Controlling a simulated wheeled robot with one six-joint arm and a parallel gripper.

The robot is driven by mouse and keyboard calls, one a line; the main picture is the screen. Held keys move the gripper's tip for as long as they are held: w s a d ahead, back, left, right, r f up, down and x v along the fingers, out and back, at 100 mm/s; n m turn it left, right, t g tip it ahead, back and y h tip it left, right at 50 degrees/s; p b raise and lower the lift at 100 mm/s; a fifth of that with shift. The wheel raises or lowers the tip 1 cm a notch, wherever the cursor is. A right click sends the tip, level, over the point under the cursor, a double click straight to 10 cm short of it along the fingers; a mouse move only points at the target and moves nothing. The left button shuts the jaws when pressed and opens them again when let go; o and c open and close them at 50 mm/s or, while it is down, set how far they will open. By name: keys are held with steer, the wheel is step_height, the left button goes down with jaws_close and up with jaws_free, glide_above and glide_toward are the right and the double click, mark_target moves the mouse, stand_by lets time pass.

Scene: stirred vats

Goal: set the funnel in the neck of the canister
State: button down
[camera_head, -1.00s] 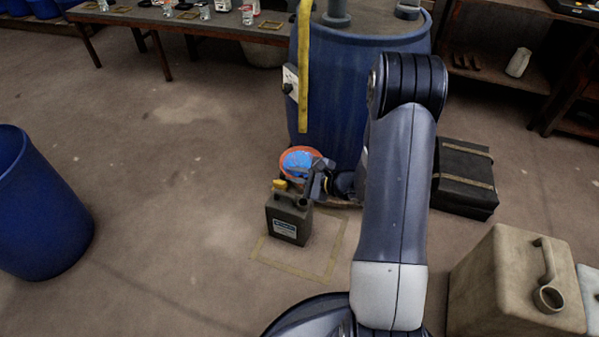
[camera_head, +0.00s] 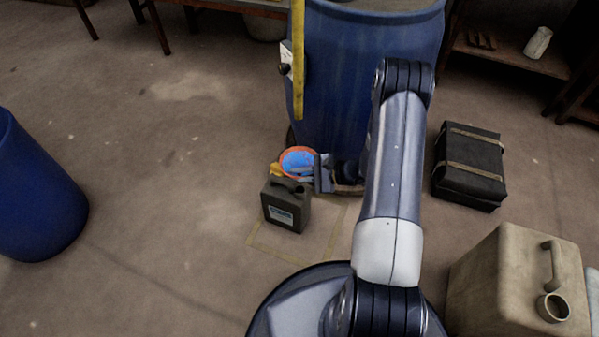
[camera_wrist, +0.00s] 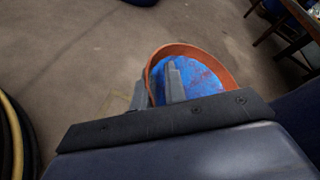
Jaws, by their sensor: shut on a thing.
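The funnel (camera_head: 297,160) is a wide bowl with an orange rim and a blue inside; it also shows in the wrist view (camera_wrist: 205,75). My gripper (camera_head: 311,174) is shut on its near side, with the fingers (camera_wrist: 158,92) at the rim in the wrist view. The dark grey canister (camera_head: 286,207) stands upright on the floor, with a pale label, a handle and a neck on top. In the head view the funnel appears just behind and above the canister, apart from its neck. The funnel's spout is hidden.
A big blue vat (camera_head: 335,90) with a yellow upright bar (camera_head: 299,60) stands close behind. A black strapped case (camera_head: 468,165) and a beige jerrycan (camera_head: 505,290) are at right. A blue drum (camera_head: 35,200) is at left. The floor between drum and canister is clear.

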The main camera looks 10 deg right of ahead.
step_height(320, 180, down, 8)
steer(key=b, duration=0.6)
steer(key=shift+r, duration=0.1)
stand_by(0.4)
steer(key=shift+d, duration=0.15)
stand_by(0.4)
steer(key=shift+f+b, duration=0.45)
steer(key=shift+b, duration=0.25)
steer(key=c, duration=1.4)
jaws_free()
steer(key=shift+o, duration=0.2)
steer(key=shift+r, duration=0.1)
steer(key=p+v, duration=0.3)
steer(key=v, duration=0.7)
steer(key=shift+d+p, duration=0.3)
steer(key=shift+d, duration=0.05)
